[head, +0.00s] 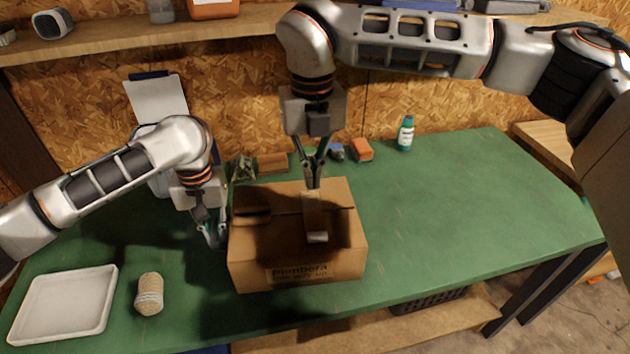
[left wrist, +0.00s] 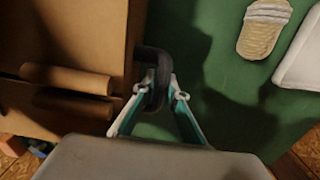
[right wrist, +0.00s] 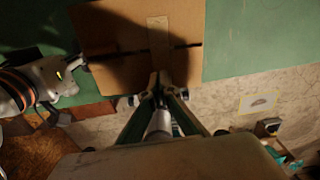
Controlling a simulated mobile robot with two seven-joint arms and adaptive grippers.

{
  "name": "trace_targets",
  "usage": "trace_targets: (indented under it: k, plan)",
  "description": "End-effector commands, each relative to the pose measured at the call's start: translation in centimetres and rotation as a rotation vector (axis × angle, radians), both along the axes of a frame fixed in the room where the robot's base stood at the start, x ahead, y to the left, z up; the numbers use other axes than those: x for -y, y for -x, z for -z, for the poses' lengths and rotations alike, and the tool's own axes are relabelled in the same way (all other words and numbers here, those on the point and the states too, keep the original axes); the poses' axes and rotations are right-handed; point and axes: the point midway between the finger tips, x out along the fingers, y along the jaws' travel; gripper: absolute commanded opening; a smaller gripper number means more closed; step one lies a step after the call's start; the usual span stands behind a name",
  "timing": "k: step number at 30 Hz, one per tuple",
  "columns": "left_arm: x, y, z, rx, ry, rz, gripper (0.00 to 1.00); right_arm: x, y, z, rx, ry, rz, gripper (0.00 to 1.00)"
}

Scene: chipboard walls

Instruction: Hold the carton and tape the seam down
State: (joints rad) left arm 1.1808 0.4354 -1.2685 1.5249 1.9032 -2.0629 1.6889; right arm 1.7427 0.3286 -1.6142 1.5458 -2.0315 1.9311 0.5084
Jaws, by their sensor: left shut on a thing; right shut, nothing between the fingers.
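The brown cardboard carton (head: 298,258) stands on the green bench with printed text on its front. A dark seam line (head: 258,212) runs across its top. A tan tape strip (head: 312,212) lies across the seam, with a paler near end; it also shows in the right wrist view (right wrist: 158,42). My left gripper (head: 215,236) is at the carton's left side, shut on a dark curved handle (left wrist: 155,62) beside the carton wall. My right gripper (head: 312,182) is shut and empty, pointing down at the strip's far end. Whether its tips touch the strip is unclear.
A white tray (head: 65,305) and a ribbed tan roll-like item (head: 149,293) are at the front left. The bench's right side is clear.

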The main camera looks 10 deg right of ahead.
Motion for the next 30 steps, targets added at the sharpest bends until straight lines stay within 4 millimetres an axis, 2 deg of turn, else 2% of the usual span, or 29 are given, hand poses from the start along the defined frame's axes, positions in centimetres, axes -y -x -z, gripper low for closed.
trace_targets:
  k: [3, 6, 21, 30]
  plan:
    - [0.0, 0.0, -0.1, 0.001, 0.001, -0.001, 0.00, 0.2, 1.4, -0.5, 0.005, 0.001, -0.001, 0.00]
    - [0.0, 0.0, -0.1, 0.001, 0.001, -0.001, 0.00, 0.2, 2.0, -0.4, 0.005, 0.003, -0.001, 0.00]
    - [0.0, 0.0, -0.1, 0.001, 0.001, -0.001, 0.00, 0.2, 2.0, 4.4, 0.004, 0.003, 0.001, 0.00]
    - [0.0, 0.0, -0.1, 0.001, 0.001, -0.001, 0.00, 0.2, 2.0, 5.3, 0.006, 0.002, 0.000, 0.00]
